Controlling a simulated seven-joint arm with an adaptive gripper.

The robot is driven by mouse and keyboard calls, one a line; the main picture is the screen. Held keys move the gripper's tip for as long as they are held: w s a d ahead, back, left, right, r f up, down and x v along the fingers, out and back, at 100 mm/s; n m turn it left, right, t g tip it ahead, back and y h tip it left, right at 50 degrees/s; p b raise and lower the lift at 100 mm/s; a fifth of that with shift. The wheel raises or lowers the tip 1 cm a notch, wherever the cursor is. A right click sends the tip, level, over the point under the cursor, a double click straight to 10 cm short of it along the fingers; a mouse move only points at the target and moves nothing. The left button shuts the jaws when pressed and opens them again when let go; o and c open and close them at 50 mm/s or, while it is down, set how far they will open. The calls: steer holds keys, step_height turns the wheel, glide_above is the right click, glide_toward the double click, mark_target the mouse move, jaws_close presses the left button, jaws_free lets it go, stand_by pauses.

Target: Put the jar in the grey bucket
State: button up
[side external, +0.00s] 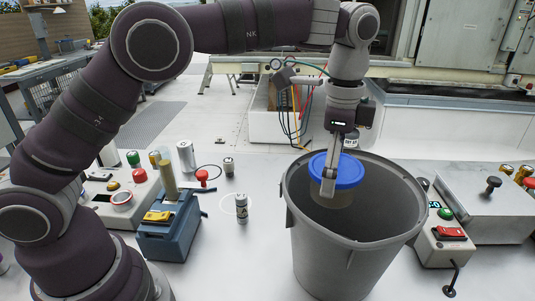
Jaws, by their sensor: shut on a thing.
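A jar with a blue lid (347,171) and a translucent body is in my gripper (328,184). My gripper points down and is shut on the jar. The jar is at the mouth of the grey bucket (335,258), and its lower part appears to be below the rim line. One gripper finger shows in front of the jar; the other is hidden. The bucket stands upright on the light work surface, and its floor is hidden.
A blue box (168,228) with a yellow switch and a small can (242,208) stand left of the bucket. A control box with a red switch (450,233) stands close on the right. A metal cylinder (186,156) stands farther back on the left.

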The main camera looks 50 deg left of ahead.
steer(key=d+f+m, duration=0.1)
steer(key=f+m, duration=0.3)
steer(key=f, duration=0.1)
steer(key=d+f+m, duration=0.2)
steer(key=f+m, duration=0.2)
steer(key=f, duration=0.1)
steer(key=d+f+m, duration=0.1)
steer(key=f+m, duration=0.3)
steer(key=f, duration=0.1)
steer(key=shift+s+d+f, duration=0.2)
steer(key=shift+d+f, duration=0.1)
steer(key=shift+d, duration=0.05)
steer(key=shift+f, duration=0.15)
steer(key=o, duration=1.1)
steer(key=shift+c, duration=0.2)
